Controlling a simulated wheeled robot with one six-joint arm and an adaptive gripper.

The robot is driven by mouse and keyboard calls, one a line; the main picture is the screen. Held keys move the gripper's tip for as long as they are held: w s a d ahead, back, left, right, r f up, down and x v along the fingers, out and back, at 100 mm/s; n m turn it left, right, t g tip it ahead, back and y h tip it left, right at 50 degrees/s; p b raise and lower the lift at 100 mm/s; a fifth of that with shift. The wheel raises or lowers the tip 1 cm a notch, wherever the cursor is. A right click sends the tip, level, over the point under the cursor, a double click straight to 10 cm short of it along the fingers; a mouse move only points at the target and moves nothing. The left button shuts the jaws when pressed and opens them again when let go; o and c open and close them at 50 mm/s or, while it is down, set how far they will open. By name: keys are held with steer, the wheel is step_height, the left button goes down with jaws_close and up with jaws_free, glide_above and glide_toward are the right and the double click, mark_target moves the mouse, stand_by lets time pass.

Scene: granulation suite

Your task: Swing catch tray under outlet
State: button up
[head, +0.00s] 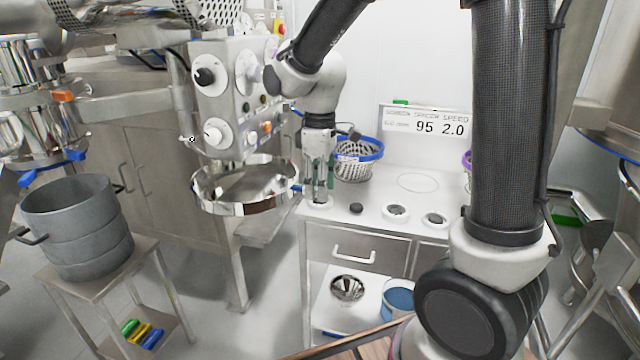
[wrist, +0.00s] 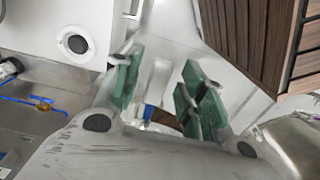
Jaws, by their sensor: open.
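The catch tray (head: 245,205) is a round, shallow, shiny metal pan below the grey control panel at centre left in the head view. A small blue tab (head: 297,188) shows at its right edge. My gripper (head: 318,198) points down just right of that tab, over the white bench's near left corner. In the wrist view its green-padded fingers (wrist: 160,95) are apart. A pale and blue piece shows between or beyond them; I cannot tell whether they touch it. A shiny curved metal edge is at lower right there. I cannot tell which part is the outlet.
The control panel (head: 232,95) with knobs stands above the tray. A blue-rimmed mesh basket (head: 353,170) and dark round pieces are on the bench (head: 420,215). Grey stacked sieves (head: 78,228) stand on a small stand at left. Steel vessels with blue clamps are at far left.

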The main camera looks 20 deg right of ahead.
mark_target(268, 209)
steer(key=shift+c, duration=0.5)
jaws_close()
steer(key=shift+s+a, duration=0.3)
steer(key=shift+a, duration=0.2)
steer(key=s+a+m, duration=0.1)
steer(key=a, duration=0.3)
steer(key=s+a, duration=0.2)
steer(key=a, duration=0.2)
steer(key=s+a+m, duration=0.1)
steer(key=s+a, duration=0.1)
steer(key=a, duration=0.1)
steer(key=shift+s+a+m, duration=0.25)
steer(key=shift+a+m, duration=0.05)
steer(key=shift+a, duration=0.1)
steer(key=w+a+m, duration=0.1)
steer(key=a+m, duration=0.7)
steer(key=a, duration=3)
steer(key=shift+w+a, duration=0.2)
